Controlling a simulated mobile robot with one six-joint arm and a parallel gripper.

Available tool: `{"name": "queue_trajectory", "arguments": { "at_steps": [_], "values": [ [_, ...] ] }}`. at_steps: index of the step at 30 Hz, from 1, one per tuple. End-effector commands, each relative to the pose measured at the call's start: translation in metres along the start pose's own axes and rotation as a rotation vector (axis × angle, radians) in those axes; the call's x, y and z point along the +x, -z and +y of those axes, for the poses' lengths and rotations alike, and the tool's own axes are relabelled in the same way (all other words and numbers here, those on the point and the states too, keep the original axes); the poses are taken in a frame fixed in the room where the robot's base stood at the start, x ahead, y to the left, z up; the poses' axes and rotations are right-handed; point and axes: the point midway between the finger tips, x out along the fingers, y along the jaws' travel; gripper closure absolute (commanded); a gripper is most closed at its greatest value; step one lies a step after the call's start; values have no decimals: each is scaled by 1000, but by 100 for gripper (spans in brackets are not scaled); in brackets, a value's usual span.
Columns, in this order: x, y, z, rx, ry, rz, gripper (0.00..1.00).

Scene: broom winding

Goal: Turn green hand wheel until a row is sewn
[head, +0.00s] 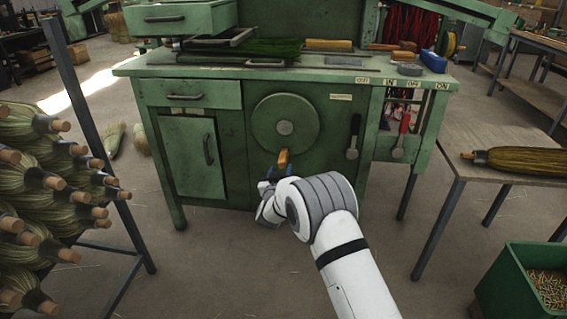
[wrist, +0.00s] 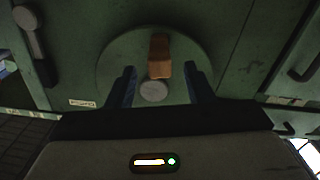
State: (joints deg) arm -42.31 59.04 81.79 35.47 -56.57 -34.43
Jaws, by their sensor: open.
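The green hand wheel (head: 284,108) is a round disc on the front of the green machine, with a pale hub at its centre. Its orange-brown wooden handle (head: 283,159) sits at the bottom of the wheel. In the wrist view the wheel (wrist: 120,70) fills the middle, and the handle (wrist: 160,56) points towards the camera. My gripper (head: 282,172) is at the lower edge of the wheel. Its two blue fingers (wrist: 160,78) are open, one on each side of the handle, with gaps visible. I cannot tell how deep the handle sits between them.
A black lever (head: 353,137) and a red-handled lever (head: 402,134) are right of the wheel. A cabinet door (head: 192,157) is on its left. Brooms on a rack (head: 45,190) stand at left. A table with a broom (head: 520,160) and a green bin (head: 500,283) are at right.

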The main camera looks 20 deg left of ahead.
Motion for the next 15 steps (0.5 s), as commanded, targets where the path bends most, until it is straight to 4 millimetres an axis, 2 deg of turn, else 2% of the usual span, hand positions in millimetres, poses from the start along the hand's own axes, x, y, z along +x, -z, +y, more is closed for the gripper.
{"name": "queue_trajectory", "arguments": {
  "at_steps": [7, 15],
  "values": [
    [39, -3, 0, 1, 0, 1, 53],
    [60, -1, 0, 1, 1, -2, 53]
  ]
}}
